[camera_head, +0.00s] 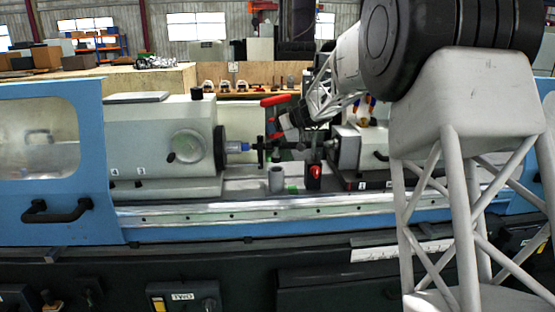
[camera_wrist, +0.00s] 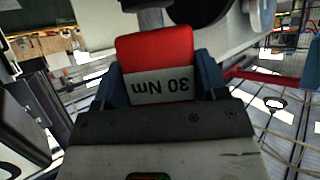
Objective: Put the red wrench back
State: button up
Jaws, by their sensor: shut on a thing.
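The red wrench (camera_wrist: 155,47) has a red handle end with a white band reading "30 Nm", upside down in the wrist view. My gripper (camera_wrist: 160,90) is shut on this end, with a blue finger on each side. A grey shaft runs from the handle toward the top of the wrist view, and its far end is out of sight. In the head view my gripper (camera_head: 284,122) is above the grinder bed, between the headstock and the tailstock. The wrench is small and partly hidden there, so its full outline is unclear.
The headstock (camera_head: 165,140) stands left and the tailstock (camera_head: 347,148) right. A grey cylinder (camera_head: 276,180) and a black block with a red knob (camera_head: 314,172) stand below my gripper. A wooden tool board (camera_head: 245,75) with several tools is behind. Another red piece (camera_head: 276,99) shows above my gripper.

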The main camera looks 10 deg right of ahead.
aim_at(280, 157)
notch_tip(280, 157, down, 8)
dwell(0.4)
jog(key=shift+f, duration=0.15)
jog(key=shift+f, duration=1.8)
jog(key=o, duration=1.3)
jog(key=shift+f, duration=0.15)
jog(key=shift+v, duration=6.05)
